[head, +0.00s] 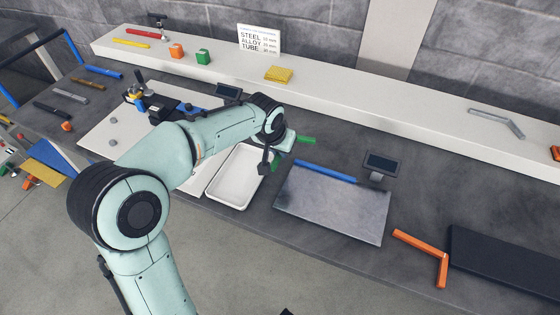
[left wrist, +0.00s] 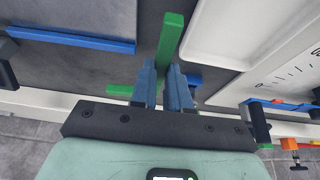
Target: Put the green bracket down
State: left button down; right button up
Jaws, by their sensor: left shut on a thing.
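The green bracket (left wrist: 170,38) is clamped between the fingers of my left gripper (left wrist: 162,72) in the left wrist view. One green arm points up past the fingertips; another short green piece shows left of the fingers. In the head view, part of the green bracket (head: 306,140) sticks out to the right of my left gripper (head: 268,161). The gripper is between the white tray and the grey plate, at the tray's right side. The fingers hide the bracket's middle. I cannot tell whether it touches the bench. My right gripper is not in view.
The white tray (head: 210,193) looks empty. A blue bar (head: 325,171) lies along the back edge of the grey plate (head: 330,208), beside a small display (head: 381,163). An orange bracket (head: 424,248) and a black mat (head: 500,262) lie to the right. The grey plate is otherwise bare.

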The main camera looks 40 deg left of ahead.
aim_at(278, 156)
pick_arm(q)
jog(key=shift+f+b, duration=0.35)
jog(key=shift+f, duration=1.85)
jog(key=shift+f, duration=0.2)
jog(key=c, duration=1.4)
grip_release()
